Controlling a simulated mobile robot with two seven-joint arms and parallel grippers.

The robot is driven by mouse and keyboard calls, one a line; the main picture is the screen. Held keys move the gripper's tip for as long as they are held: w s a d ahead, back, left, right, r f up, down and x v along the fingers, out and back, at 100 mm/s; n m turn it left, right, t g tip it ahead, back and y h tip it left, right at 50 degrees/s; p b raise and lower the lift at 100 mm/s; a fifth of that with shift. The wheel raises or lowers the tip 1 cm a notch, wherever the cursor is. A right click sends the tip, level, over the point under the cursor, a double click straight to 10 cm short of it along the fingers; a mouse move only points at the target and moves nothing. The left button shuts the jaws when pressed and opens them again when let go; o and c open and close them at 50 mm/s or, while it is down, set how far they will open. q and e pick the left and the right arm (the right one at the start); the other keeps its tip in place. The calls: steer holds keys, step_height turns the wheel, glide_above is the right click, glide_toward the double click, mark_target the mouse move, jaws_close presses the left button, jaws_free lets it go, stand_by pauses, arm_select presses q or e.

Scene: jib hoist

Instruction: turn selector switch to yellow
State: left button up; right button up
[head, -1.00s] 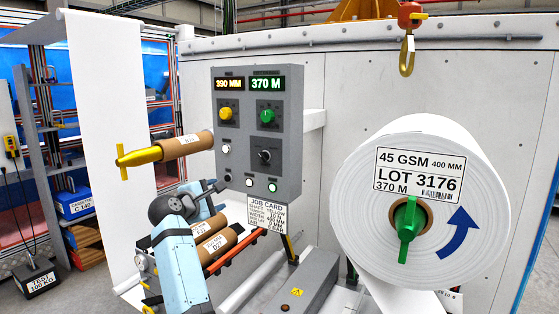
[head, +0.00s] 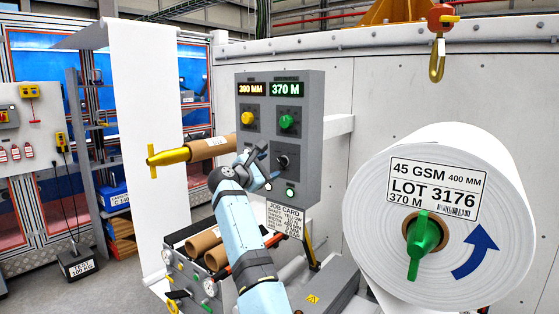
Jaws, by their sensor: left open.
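The grey control panel (head: 311,128) carries a black selector switch (head: 284,161) on a dark plate at its lower right. Which way its pointer faces is too small to tell. Above it are a yellow knob (head: 248,118) and a green knob (head: 286,121), each under a lit display. My left gripper (head: 264,164) is open in front of the panel's lower part, just left of the selector switch. I cannot tell whether it touches the switch or panel. It hides the panel's lower left. My right gripper is not in view.
A yellow-tipped shaft with a cardboard core (head: 208,149) juts out left of the panel. A job card (head: 285,219) hangs below it. A large paper roll (head: 460,250) with a green handle stands at right, and a hoist hook (head: 437,65) hangs above it.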

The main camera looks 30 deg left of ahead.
mark_target(281, 162)
arm_select(q)
steer(key=w, duration=0.4)
steer(key=shift+w+d+p, duration=0.15)
steer(key=shift+w+p, duration=0.15)
steer(key=shift+p, duration=0.1)
steer(key=shift+w, duration=0.65)
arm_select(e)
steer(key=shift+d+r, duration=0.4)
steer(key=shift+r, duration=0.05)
arm_select(q)
steer(key=c, duration=0.9)
steer(key=shift+c, duration=0.2)
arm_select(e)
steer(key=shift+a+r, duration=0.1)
